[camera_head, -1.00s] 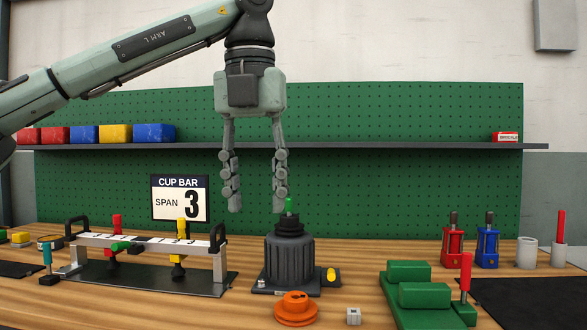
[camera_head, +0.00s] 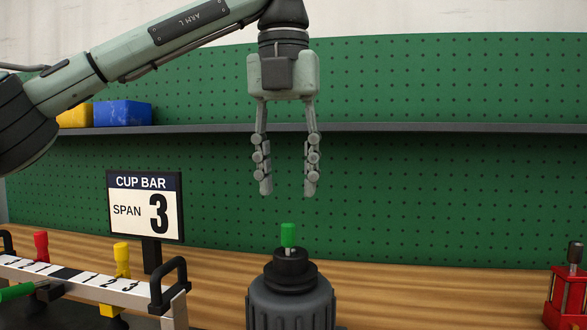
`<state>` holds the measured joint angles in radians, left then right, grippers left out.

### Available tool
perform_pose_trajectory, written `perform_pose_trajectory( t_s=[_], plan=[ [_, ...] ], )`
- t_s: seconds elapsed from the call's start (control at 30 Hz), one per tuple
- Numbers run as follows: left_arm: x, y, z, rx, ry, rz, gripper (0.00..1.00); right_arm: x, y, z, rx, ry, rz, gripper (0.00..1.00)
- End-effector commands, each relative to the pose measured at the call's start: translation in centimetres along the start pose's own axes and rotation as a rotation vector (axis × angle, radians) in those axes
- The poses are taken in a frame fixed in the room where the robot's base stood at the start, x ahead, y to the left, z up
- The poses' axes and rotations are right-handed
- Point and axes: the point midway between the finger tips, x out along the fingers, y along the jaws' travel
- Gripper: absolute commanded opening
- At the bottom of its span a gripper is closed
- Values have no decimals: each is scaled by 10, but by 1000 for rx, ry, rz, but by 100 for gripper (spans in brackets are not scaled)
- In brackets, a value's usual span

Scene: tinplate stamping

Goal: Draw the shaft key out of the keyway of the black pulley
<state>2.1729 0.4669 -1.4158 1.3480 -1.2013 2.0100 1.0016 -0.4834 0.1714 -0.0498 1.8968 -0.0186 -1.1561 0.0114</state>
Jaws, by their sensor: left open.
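The black pulley (camera_head: 291,271) sits on top of a dark ribbed motor-like body at the bottom centre. A green upright tab (camera_head: 288,235) stands at its top, with a bit of pale metal under it; it appears to be the shaft key. Its lower part and the keyway are hidden. My left gripper (camera_head: 287,190) points straight down above the green tab, in line with it in the picture. Its two fingers are apart, with nothing between them and a visible gap down to the tab. My right gripper is not in view.
A white numbered bar with black handles (camera_head: 80,284) stands at lower left, with red and yellow pegs. A "CUP BAR SPAN 3" sign (camera_head: 146,207) stands behind it. A red device (camera_head: 567,295) is at the right edge.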

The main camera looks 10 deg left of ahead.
Motion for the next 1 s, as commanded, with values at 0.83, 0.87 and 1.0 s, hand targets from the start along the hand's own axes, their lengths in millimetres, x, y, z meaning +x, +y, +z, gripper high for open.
perform_pose_trajectory(
  t_s=[0.83, 0.87, 1.0],
  plan=[
    [73, 0, 0, -2, 0, 0, 40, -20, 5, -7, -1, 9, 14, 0],
    [73, 0, 0, -2, 0, 0, 40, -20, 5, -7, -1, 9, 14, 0],
    [73, 0, 0, -2, 0, 0, 23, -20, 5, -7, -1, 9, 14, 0]
  ],
)
